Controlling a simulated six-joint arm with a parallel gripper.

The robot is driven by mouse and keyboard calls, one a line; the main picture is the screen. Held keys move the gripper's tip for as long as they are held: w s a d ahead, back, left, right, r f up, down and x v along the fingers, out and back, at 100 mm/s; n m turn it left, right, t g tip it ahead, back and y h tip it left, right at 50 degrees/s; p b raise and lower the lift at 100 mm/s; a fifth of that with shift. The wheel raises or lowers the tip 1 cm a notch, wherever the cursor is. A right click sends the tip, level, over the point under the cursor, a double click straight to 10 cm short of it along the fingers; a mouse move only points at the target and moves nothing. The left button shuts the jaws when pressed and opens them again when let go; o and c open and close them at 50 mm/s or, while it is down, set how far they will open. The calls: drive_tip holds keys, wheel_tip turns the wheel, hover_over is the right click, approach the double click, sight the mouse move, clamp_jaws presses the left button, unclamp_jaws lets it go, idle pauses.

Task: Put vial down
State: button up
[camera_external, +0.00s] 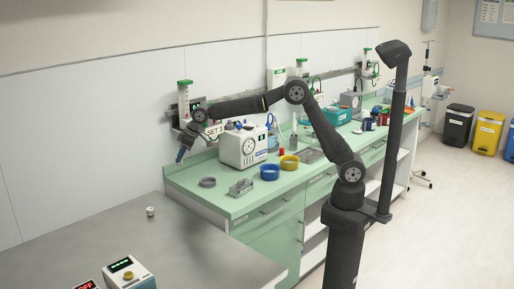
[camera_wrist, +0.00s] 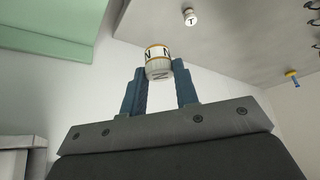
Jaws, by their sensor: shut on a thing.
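My gripper (camera_wrist: 160,84) is shut on a small white vial (camera_wrist: 158,62), its blue fingers on either side. The vial has an orange band and the letter N. In the external view my gripper (camera_external: 181,154) points down at the left, in front of the wall and beyond the green counter's left end. The held vial is too small to make out there. A second white vial marked T (camera_wrist: 190,17) stands on the grey table, apart from my gripper; it also shows in the external view (camera_external: 150,211).
The grey table (camera_external: 190,245) is mostly bare; a device with a green display (camera_external: 128,272) stands at its front. The green counter (camera_external: 215,200) holds a white gauge box (camera_external: 243,147), a blue bowl (camera_external: 269,172), a yellow bowl (camera_external: 289,163) and other items.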

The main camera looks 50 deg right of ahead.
drive_tip(key=w+a+f+n, duration=0.1)
drive_tip(key=w+a+f, duration=0.6)
drive_tip(key=w+f, duration=0.2)
drive_tip(key=shift+w+a+f+n+y, duration=0.3)
drive_tip(key=shift+a+f, duration=0.05)
drive_tip(key=shift+f, duration=0.55)
wheel_tip(320, 180, down, 10)
drive_tip(key=shift+r, duration=0.2)
drive_tip(key=shift+f, duration=0.15)
drive_tip(key=o, duration=0.9)
drive_tip(key=shift+o, duration=0.2)
